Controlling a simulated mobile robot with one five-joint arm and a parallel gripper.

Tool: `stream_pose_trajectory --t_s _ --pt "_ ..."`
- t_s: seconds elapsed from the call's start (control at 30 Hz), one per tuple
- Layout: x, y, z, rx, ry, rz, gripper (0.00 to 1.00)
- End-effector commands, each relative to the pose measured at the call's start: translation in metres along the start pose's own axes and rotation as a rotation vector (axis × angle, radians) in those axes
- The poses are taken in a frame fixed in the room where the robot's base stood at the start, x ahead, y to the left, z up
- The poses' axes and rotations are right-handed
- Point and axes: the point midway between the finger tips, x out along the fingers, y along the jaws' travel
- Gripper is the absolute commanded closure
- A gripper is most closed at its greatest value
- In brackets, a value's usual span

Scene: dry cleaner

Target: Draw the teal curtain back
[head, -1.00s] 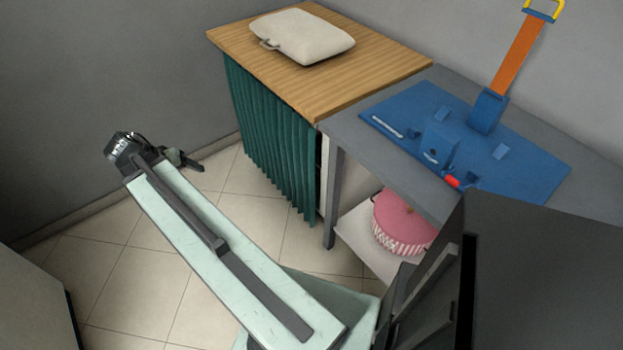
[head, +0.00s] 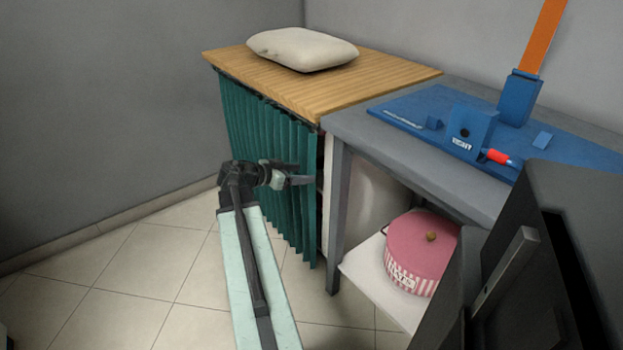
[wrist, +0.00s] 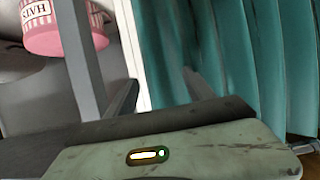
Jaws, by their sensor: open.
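The teal curtain (head: 265,135) hangs in pleats under the wooden counter top (head: 320,85), drawn across the front of the cabinet. Its right edge lies beside a pale cabinet edge. My gripper (head: 305,180) is in front of the curtain's right part, near that edge, in the head view. In the wrist view my gripper (wrist: 160,95) has its two fingers apart, one in front of the curtain (wrist: 225,50) and the other by the white cabinet edge (wrist: 132,45). I cannot tell whether either finger touches the cloth. What is behind the curtain is hidden.
A grey table (head: 400,150) stands right of the cabinet, its leg (head: 337,215) close to my gripper. A pink hat box (head: 420,250) sits on its lower shelf. A blue board (head: 440,115) lies on top. A pale cushion-like bag (head: 302,48) rests on the counter. Floor at left is clear.

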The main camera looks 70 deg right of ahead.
Motion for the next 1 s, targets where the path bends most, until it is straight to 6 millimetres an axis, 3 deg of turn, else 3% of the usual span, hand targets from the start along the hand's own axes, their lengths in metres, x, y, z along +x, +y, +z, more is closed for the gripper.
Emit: stream_pose_trajectory --t_s 0.1,0.23,0.6,0.83,1.0 --pt "0.026 -0.001 0.004 0.001 -0.001 0.002 0.38" --pt "0.045 -0.001 0.003 0.000 -0.002 0.001 0.38" --pt "0.053 0.000 0.001 -0.001 -0.002 0.000 0.38" --pt "0.053 0.000 0.001 -0.001 -0.002 0.001 1.00" --pt "0.053 0.000 0.001 -0.001 -0.002 0.001 1.00"
